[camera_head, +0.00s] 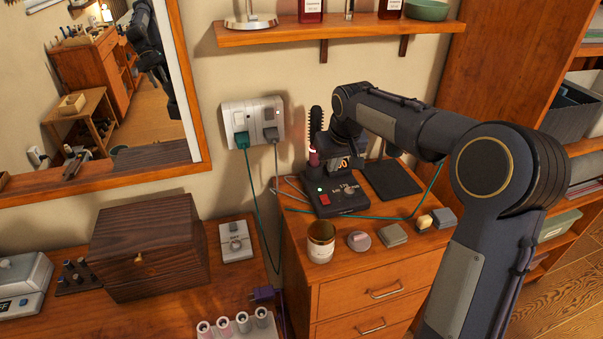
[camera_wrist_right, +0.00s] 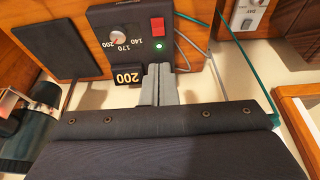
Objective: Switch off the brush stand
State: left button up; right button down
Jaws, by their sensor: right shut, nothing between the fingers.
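The brush stand (camera_head: 347,203) is a black box on the right cabinet top, with a red switch (camera_head: 324,199), a lit green light and a dial. In the right wrist view the stand (camera_wrist_right: 128,42) shows the red switch (camera_wrist_right: 157,26), the glowing green light (camera_wrist_right: 156,44), the dial (camera_wrist_right: 119,39) and a lit display (camera_wrist_right: 127,76) reading 200. A black round brush (camera_head: 316,124) stands upright at its back. My right gripper (camera_wrist_right: 157,68) is shut and empty, its tips beside the display and close to the green light; contact cannot be told. My left gripper is out of view.
A wall socket panel (camera_head: 240,107) holds a green plug and a grey plug with cords. A dark mat (camera_head: 391,181) lies right of the stand. A candle jar (camera_head: 321,242) and small items line the cabinet front. A wooden box (camera_head: 150,245) stands left; a shelf (camera_head: 340,29) hangs above.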

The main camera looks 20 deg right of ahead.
aim_at(322, 197)
jog(key=shift+w+a, duration=0.1)
jog(key=shift+w, duration=0.25)
jog(key=p+x, duration=0.1)
jog(key=x, duration=0.3)
jog(key=p+x, duration=0.1)
jog(key=x, duration=0.3)
jog(key=p+x, duration=0.1)
jog(key=x, duration=0.4)
jog(key=shift+s+f, duration=0.15)
jog(key=shift+s, duration=0.1)
jog(key=shift+f, duration=0.4)
